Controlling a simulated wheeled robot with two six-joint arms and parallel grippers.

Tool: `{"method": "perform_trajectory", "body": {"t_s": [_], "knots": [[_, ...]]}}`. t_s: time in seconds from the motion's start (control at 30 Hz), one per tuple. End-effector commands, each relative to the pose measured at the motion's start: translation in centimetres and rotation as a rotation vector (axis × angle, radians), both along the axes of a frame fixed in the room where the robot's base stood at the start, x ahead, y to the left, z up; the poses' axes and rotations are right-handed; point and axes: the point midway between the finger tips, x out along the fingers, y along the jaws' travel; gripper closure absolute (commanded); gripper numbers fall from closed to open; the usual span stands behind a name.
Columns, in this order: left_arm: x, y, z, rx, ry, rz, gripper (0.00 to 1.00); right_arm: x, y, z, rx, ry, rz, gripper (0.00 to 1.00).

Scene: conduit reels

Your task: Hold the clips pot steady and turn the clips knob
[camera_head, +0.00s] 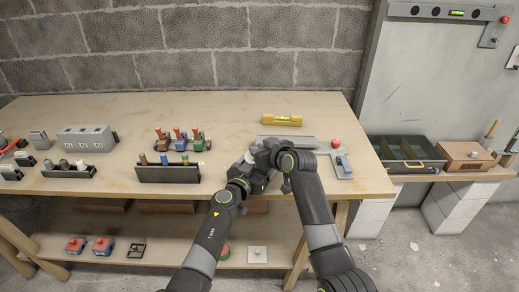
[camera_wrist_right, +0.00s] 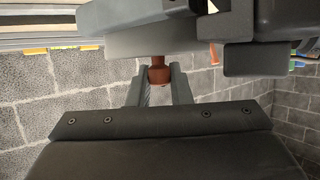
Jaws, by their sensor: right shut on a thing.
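My two grippers meet over the right half of the bench in the head view. My right gripper (camera_head: 264,156) is mostly hidden by its own arm there. In the right wrist view, its fingers (camera_wrist_right: 158,88) are shut on a small reddish-brown round piece (camera_wrist_right: 158,72), which looks like the clips knob. My left gripper (camera_head: 246,176) is close beside the right one, and its jaws are hidden. Dark grey blocks sit just above the brown piece in the right wrist view. I cannot make out the clips pot in either view.
The wooden bench (camera_head: 230,105) holds a yellow level (camera_head: 282,120), a dark rack (camera_head: 168,173), several coloured reels behind it and a grey block (camera_head: 87,138). A red piece (camera_head: 335,142) lies right of my grippers. A dark tray (camera_head: 400,153) and wooden box (camera_head: 463,155) stand farther right.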

Motion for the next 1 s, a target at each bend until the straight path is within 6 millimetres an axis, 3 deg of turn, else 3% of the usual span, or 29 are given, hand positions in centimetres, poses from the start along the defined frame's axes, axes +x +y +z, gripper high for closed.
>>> {"method": "perform_trajectory", "body": {"t_s": [0.4, 0.83, 0.87, 1.0], "knots": [[-0.02, -0.07, 0.06, 0.0, -0.001, -0.002, 0.45, -0.03, -0.04, -0.14, -0.001, 0.001, -0.188, 1.0], [-0.01, -0.06, 0.07, -0.001, -0.002, -0.001, 0.45, -0.02, -0.13, -0.12, -0.001, -0.001, -0.211, 1.0], [-0.01, -0.06, 0.07, -0.001, -0.002, -0.001, 0.45, -0.02, -0.13, -0.12, -0.001, -0.001, -0.211, 0.79], [-0.01, -0.05, 0.07, -0.001, -0.002, -0.001, 0.45, -0.02, -0.1, -0.09, -0.001, -0.001, -0.211, 0.61]]}}
